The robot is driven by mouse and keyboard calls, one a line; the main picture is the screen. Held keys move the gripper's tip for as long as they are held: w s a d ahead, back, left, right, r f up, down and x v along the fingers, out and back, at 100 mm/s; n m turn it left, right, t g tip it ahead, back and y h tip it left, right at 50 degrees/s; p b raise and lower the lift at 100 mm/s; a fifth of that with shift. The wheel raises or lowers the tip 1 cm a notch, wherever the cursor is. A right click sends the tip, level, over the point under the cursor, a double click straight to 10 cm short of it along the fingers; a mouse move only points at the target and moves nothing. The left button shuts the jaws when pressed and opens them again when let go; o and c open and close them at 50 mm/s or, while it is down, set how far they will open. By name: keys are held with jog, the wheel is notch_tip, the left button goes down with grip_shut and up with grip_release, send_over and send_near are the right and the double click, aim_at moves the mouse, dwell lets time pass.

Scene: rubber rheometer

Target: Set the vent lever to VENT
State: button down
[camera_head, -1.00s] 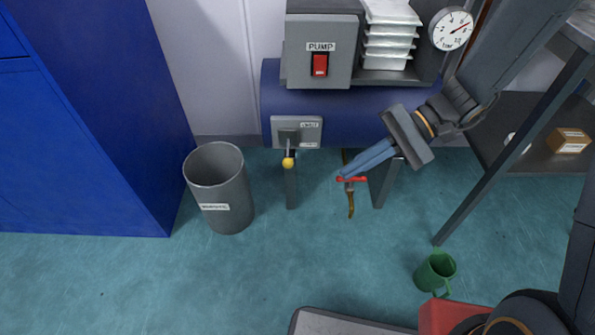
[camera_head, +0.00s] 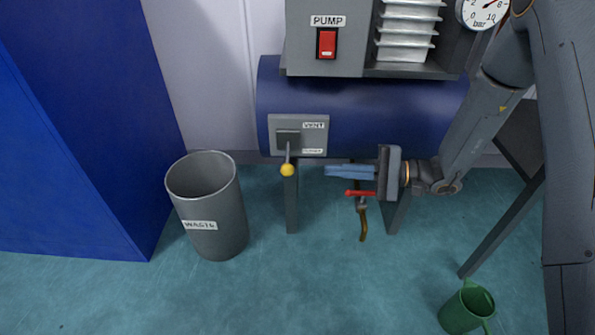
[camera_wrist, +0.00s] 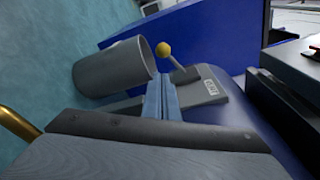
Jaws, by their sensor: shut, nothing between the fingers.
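The vent lever (camera_head: 288,162) is a short grey rod with a yellow ball on its end. It hangs down from a grey plate (camera_head: 313,139) on the blue tank. The plate has a VENT label (camera_head: 314,126) at its upper right and a smaller label, too small to read, at its lower right. My gripper (camera_head: 327,171) has blue fingers, is shut and empty, and points left at about the ball's height, a short way to its right. In the wrist view the lever's yellow ball (camera_wrist: 163,49) is just beyond the fingertips (camera_wrist: 161,76), apart from them.
A grey waste bin (camera_head: 210,205) stands left of the tank (camera_head: 400,118). A red-handled valve (camera_head: 360,193) is just below my fingers. The pump box (camera_head: 325,38) is above. A green mug (camera_head: 467,307) is on the floor at lower right.

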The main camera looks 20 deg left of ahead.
aim_at(288, 158)
jog(key=s+a+b, duration=0.1)
jog(key=a+b, duration=0.3)
jog(key=a, duration=0.6)
jog(key=shift+f, duration=0.35)
jog(key=shift+s+d+r+p, duration=0.1)
jog(key=shift+d+r+p, duration=0.1)
jog(key=shift+p, duration=0.25)
